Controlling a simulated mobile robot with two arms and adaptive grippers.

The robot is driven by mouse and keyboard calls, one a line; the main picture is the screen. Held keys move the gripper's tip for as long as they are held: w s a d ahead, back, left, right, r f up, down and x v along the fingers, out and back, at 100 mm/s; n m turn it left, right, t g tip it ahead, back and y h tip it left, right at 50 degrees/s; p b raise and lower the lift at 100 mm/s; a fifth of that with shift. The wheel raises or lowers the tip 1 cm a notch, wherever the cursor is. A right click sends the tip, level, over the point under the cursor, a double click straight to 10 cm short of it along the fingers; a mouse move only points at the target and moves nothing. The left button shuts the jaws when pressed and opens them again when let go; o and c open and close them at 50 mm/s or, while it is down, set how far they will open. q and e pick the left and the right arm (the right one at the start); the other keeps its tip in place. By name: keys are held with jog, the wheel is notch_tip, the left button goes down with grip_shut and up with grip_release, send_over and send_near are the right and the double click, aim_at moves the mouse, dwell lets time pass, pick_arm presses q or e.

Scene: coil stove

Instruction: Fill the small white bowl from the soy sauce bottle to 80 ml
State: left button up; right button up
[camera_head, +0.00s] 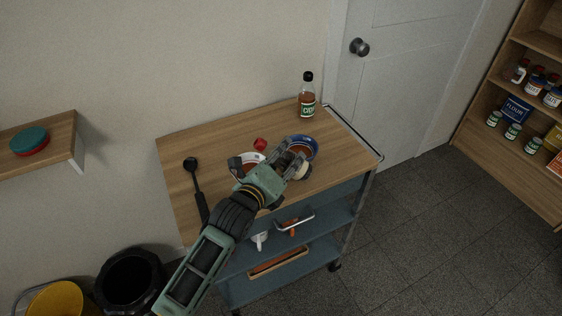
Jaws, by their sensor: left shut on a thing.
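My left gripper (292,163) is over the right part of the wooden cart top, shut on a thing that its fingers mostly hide. A small cream-coloured piece (303,173) shows at the fingers; I cannot tell whether it is part of the held thing. A white bowl (237,164) with something reddish in it sits left of the gripper, partly hidden by my left arm. A bottle with a black cap, brown contents and a green label (307,96) stands upright at the back right; the label seems to read cider. I cannot make out a soy sauce bottle. My right gripper is out of view.
A blue-rimmed bowl (307,143) sits just behind the gripper. A small red thing (260,144) lies near the white bowl. A black ladle (195,181) lies at the left. The cart top (225,137) is clear along its back left.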

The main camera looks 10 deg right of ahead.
pick_arm(q)
jog(key=shift+s+d+f+n+t+h+b, duration=0.15)
jog(key=shift+f+n+h+b, duration=0.35)
jog(key=shift+b, duration=0.8)
jog(key=shift+w+d+f+n+t+h+b, duration=0.2)
jog(key=shift+n+b, duration=0.5)
jog(key=shift+b, duration=0.55)
jog(key=shift+d+f+n+b, duration=0.1)
jog(key=shift+f+n+b, duration=0.25)
jog(key=shift+b, duration=0.2)
jog(key=shift+d+r+n+t+h, duration=0.1)
jog(key=shift+r+n+t+h, duration=0.2)
jog(key=shift+r+n, duration=0.35)
jog(key=shift+s+r+n, duration=0.2)
jog(key=shift+r+n, duration=0.1)
jog(key=shift+n, duration=0.1)
jog(key=shift+r, duration=0.15)
